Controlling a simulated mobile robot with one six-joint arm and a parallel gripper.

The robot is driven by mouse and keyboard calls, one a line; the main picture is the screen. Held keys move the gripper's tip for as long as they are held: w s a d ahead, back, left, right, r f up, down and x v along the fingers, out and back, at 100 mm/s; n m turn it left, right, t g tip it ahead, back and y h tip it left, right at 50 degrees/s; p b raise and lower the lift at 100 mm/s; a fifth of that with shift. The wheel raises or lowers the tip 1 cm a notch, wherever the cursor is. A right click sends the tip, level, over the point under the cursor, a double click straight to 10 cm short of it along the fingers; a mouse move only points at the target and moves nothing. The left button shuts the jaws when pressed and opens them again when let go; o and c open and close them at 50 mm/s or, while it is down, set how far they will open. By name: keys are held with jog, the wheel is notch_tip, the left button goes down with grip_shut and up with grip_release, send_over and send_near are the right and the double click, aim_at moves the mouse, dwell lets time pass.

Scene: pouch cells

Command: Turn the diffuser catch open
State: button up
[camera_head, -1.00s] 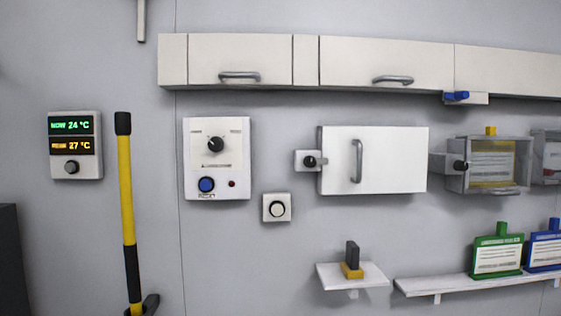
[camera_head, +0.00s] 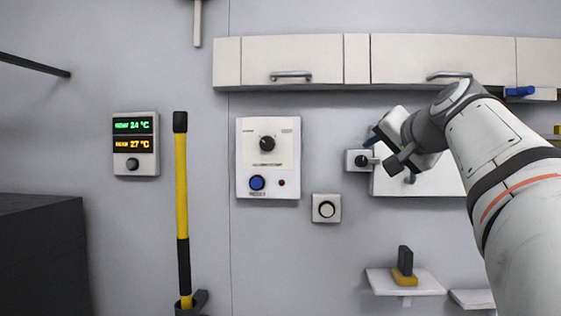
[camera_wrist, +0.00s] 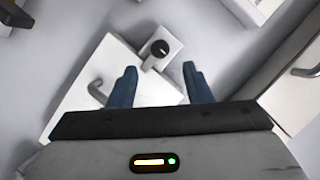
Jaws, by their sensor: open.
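The catch is a black round knob (camera_head: 361,161) on a small white plate, at the left edge of a white door panel (camera_head: 430,186) with a grey handle. In the wrist view the knob (camera_wrist: 160,47) carries a pale pointer mark, and the door panel (camera_wrist: 75,107) lies below and left of it. My gripper (camera_head: 371,138) is in front of the wall, close to the knob and overlapping the door in the head view. Its two blue fingers (camera_wrist: 159,68) are apart and empty, with the knob just beyond the gap. Contact does not show.
A control panel (camera_head: 267,181) with a dial and blue button is to the left, with a round white button (camera_head: 327,208) below. Cabinets (camera_head: 303,62) run above. A small shelf (camera_head: 415,285) holds a black-and-yellow block. A yellow pole (camera_head: 182,195) stands farther left.

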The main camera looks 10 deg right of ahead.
aim_at(365, 160)
jog(key=p+x, duration=0.1)
jog(key=x, duration=0.6)
jog(key=shift+w+a+f+p, duration=0.1)
jog(key=shift+p, duration=0.2)
jog(key=shift+c, duration=0.4)
